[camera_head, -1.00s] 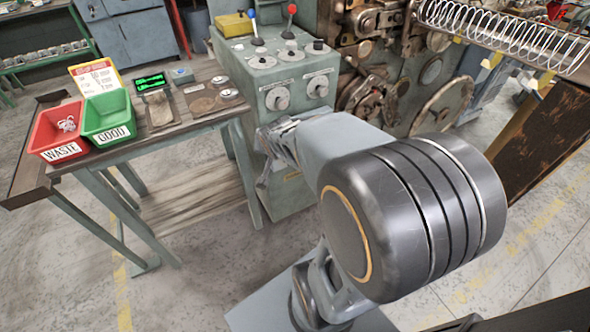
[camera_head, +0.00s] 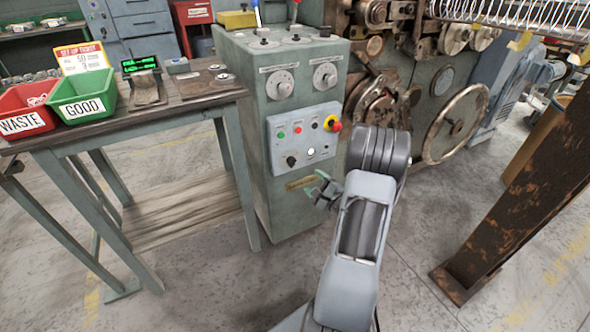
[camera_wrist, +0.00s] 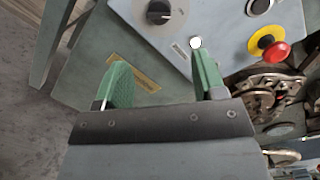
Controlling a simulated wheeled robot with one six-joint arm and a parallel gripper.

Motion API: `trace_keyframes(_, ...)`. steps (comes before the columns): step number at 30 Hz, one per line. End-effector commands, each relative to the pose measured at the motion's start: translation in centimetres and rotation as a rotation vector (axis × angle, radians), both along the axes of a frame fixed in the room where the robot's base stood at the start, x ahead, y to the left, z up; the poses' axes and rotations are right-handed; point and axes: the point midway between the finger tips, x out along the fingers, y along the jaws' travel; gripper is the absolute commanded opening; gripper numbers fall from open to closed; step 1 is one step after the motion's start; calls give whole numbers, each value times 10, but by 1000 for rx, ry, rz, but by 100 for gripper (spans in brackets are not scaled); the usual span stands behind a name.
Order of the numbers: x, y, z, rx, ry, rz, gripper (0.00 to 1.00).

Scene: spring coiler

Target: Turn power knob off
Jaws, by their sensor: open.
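A black rotary knob (camera_head: 291,161) sits at the lower left of the light grey control panel (camera_head: 276,148) on the green cabinet's front. The knob also shows at the top of the wrist view (camera_wrist: 158,12), with a pale marker on its face. Its label is too small to read. My gripper (camera_head: 325,190) is just below the panel, lower right of the knob and apart from it. In the wrist view, its green fingers (camera_wrist: 160,74) are spread with nothing between them.
A red emergency button on a yellow base (camera_head: 333,125) is at the panel's upper right, with small buttons beside it. Two dials (camera_head: 280,85) are above. A bench with waste and good bins (camera_head: 85,98) stands left. A rusty post (camera_head: 515,190) stands right.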

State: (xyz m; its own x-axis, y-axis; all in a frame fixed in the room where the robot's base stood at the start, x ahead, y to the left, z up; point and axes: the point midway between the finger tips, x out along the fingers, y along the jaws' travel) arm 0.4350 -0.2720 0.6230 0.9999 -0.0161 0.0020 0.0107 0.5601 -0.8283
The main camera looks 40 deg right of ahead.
Motion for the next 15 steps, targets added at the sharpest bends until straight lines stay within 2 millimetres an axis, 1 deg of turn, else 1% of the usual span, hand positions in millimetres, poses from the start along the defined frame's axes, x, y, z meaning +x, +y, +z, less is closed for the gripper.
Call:
trace_keyframes(1,10,1,-1,-3,-2,5,64)
trace_keyframes(9,63,1,-2,-4,-1,3,64)
trace_keyframes(15,94,0,-1,-4,0,1,64)
